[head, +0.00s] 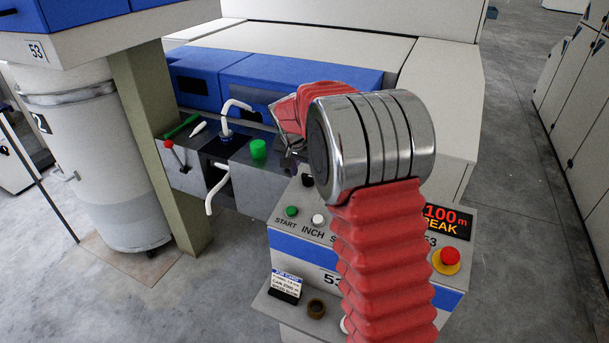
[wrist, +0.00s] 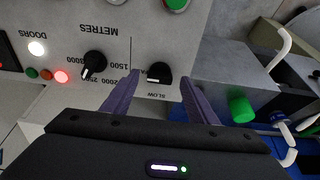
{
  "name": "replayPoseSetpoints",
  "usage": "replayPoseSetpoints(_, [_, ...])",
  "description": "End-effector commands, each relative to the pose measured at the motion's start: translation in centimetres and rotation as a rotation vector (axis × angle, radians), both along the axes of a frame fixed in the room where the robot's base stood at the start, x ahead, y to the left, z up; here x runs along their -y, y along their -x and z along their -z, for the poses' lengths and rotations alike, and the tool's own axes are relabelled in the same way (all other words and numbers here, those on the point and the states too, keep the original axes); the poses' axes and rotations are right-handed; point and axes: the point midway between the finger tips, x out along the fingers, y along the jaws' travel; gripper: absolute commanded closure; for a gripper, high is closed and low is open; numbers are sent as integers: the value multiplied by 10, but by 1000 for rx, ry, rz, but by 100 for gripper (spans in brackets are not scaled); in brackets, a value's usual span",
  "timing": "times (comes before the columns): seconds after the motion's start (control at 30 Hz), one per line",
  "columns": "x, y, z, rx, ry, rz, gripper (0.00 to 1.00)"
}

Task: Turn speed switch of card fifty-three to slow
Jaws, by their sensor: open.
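The control panel of card fifty-three (head: 283,240) stands below my arm, with "53" on its front. In the wrist view the panel appears upside down. The speed switch, a black knob (wrist: 159,72) with a pale mark near its lower edge, sits beside a label that looks like "SLOW". My gripper (wrist: 160,80) is open, one purple finger on each side of this knob. I cannot tell whether the fingers touch it. In the head view a black knob (head: 307,180) shows at the panel's upper left, and my arm hides much of the panel's middle.
Close by are a METRES knob (wrist: 93,64), a green START button (head: 292,211), a white INCH button (head: 318,220) and a red emergency button (head: 446,258). A grey box with a green cap (head: 258,149) adjoins on the left. A tall can (head: 95,150) stands further left.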

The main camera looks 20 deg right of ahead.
Motion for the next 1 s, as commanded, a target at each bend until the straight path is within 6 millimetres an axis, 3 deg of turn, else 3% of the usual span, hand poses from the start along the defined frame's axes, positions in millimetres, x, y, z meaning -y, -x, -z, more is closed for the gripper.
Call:
replayPoseSetpoints(0.2, [4, -5, 15, 0, 0, -1, 47])
replayPoseSetpoints(0.5, [4, -5, 16, 1, 0, -1, 48])
replayPoseSetpoints(1.0, [4, -5, 16, 2, 0, -2, 83])
